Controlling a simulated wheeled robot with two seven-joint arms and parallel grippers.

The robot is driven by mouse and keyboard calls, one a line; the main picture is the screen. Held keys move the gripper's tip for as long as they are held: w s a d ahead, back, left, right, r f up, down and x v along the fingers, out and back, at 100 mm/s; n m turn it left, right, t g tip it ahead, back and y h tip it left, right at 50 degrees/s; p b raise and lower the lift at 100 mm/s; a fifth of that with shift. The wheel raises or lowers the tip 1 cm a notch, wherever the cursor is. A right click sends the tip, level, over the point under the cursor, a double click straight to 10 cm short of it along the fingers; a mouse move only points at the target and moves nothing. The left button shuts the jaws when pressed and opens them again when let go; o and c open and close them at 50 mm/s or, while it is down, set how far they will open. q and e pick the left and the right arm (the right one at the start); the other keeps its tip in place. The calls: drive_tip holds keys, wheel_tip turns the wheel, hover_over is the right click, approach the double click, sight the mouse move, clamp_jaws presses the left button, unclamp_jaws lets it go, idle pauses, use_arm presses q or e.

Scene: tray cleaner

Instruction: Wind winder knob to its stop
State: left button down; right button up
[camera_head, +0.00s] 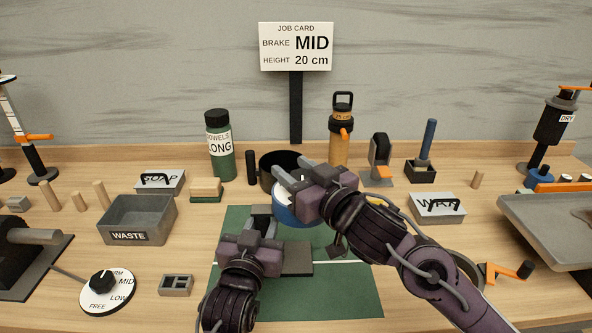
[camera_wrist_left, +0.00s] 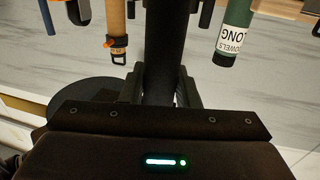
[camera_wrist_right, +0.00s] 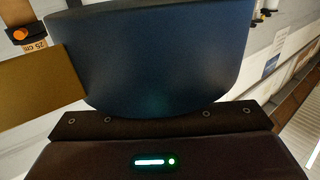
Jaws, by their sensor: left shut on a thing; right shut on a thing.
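A blue round knob (camera_head: 291,216) with a pale top shows under my right gripper (camera_head: 288,180), above the green mat; I take it as the winder knob. My right gripper is shut on it, and its dark blue body (camera_wrist_right: 155,55) fills the right wrist view. Its stop and any mark on it are hidden. My left gripper (camera_head: 262,217) is lower and nearer, shut on a dark grey part (camera_head: 262,212). In the left wrist view a dark upright shape (camera_wrist_left: 164,50) stands between its fingers; I cannot tell where it ends.
A green mat (camera_head: 340,287) lies beneath both grippers. A black cup (camera_head: 267,170) stands just behind, with an orange bottle (camera_head: 338,150) and green bottle (camera_head: 220,155). A brake dial (camera_head: 103,285) and waste bin (camera_head: 130,238) are left. A grey tray (camera_head: 535,225) is right.

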drive_tip(key=shift+n+g+y, duration=0.3)
drive_tip(key=shift+n+y, duration=0.1)
drive_tip(key=n+g+y, duration=0.1)
drive_tip(key=g+y, duration=0.1)
drive_tip(key=n+g+y, duration=0.1)
drive_tip(key=n, duration=0.1)
drive_tip(key=shift+s+a+g+y, duration=0.15)
drive_tip(key=shift+g+y, duration=0.25)
drive_tip(key=shift+s+a+n+g+y, duration=0.15)
drive_tip(key=shift+n+g+y, duration=0.45)
drive_tip(key=shift+n+g, duration=0.5)
drive_tip(key=shift+s+n+g+y, duration=0.15)
drive_tip(key=shift+n+g+y, duration=0.55)
drive_tip(key=shift+g, duration=0.9)
drive_tip(key=o, duration=1)
drive_tip(key=shift+c, duration=0.2)
drive_tip(key=shift+s, duration=0.1)
drive_tip(key=v, duration=1.2)
drive_tip(key=shift+n, duration=0.3)
